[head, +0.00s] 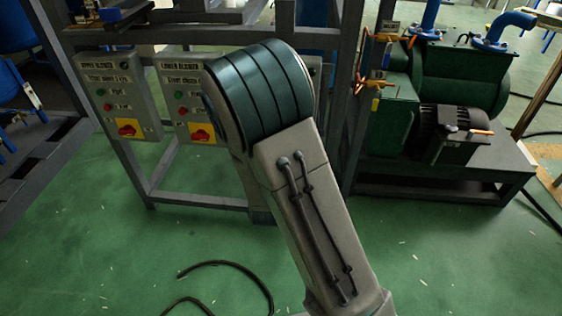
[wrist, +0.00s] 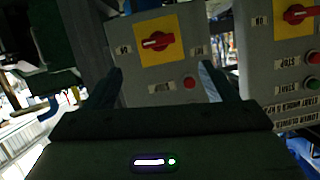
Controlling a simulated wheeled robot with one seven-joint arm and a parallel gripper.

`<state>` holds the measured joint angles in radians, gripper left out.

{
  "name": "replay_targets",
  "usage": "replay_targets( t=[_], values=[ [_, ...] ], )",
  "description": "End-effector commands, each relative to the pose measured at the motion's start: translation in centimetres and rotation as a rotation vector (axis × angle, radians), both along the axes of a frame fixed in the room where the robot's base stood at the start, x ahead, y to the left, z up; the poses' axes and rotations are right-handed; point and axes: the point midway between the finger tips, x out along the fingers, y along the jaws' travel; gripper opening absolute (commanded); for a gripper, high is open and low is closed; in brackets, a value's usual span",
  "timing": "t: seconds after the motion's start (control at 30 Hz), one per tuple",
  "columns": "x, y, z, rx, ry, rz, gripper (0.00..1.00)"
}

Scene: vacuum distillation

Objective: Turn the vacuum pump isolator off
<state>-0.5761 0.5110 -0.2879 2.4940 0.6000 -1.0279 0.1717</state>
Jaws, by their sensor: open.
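In the wrist view, which appears upside down, a grey control box (wrist: 172,60) faces my gripper. It carries a red rotary isolator switch (wrist: 157,41) on a yellow plate, with its handle lying roughly horizontal. A red button (wrist: 189,82) shows on the box between my fingers. I cannot read a name on this box, so I cannot confirm that it is the vacuum pump's. My gripper (wrist: 162,82) is open and empty, its two fingers in front of the box. Contact cannot be judged. In the head view my arm hides the gripper and most of this box.
Another box with a red isolator (wrist: 297,14) stands at right in the wrist view. In the head view, the upper blender box (head: 120,92) and lower blender box (head: 187,88) hang on a grey frame (head: 190,200). A green pump (head: 455,75) stands right; a black hose (head: 225,265) lies on the floor.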

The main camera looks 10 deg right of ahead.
Motion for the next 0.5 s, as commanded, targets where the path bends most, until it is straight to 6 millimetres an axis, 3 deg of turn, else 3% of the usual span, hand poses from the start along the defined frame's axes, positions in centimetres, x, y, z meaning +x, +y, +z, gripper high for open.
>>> replay_targets(
  t=[0.03,0.1,0.37,0.5],
  values=[
    [0.0,0.0,-2.7,-0.048,-0.044,-0.005,0.78],
    [-0.1,0.0,-3.7,-0.103,-0.113,-0.013,0.78],
    [-0.5,0.2,-4.7,-0.224,-0.268,-0.011,0.78],
    [0.3,-0.1,-4.5,-0.234,-0.285,-0.012,0.78]
  ],
)
